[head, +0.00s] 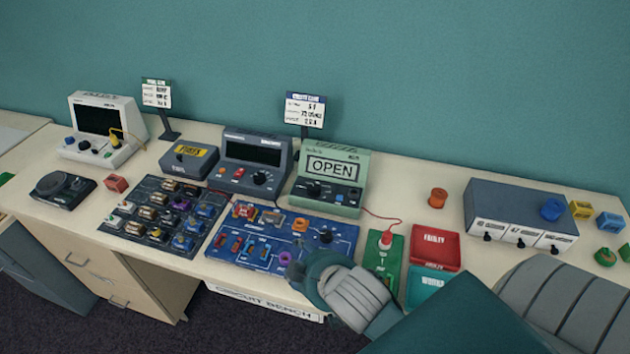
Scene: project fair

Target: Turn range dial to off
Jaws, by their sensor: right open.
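A dark grey meter (254,160) with a blank dark screen stands at the middle of the bench. A black round dial (262,178) is on its lower right front, beside small red and orange buttons. The dial's pointer and markings are too small to read. My right gripper (300,276) is open over the front edge of the blue circuit board (226,252), well in front of and below the meter. Its fingers are partly hidden by its own body, and I see nothing held. My left gripper is not in view.
A green tester (341,166) reading OPEN stands right of the meter, with a red lead to a green block (375,262). A tray of parts (112,226) lies at the left. A red box (436,246) and a grey drawer unit (500,204) are at the right.

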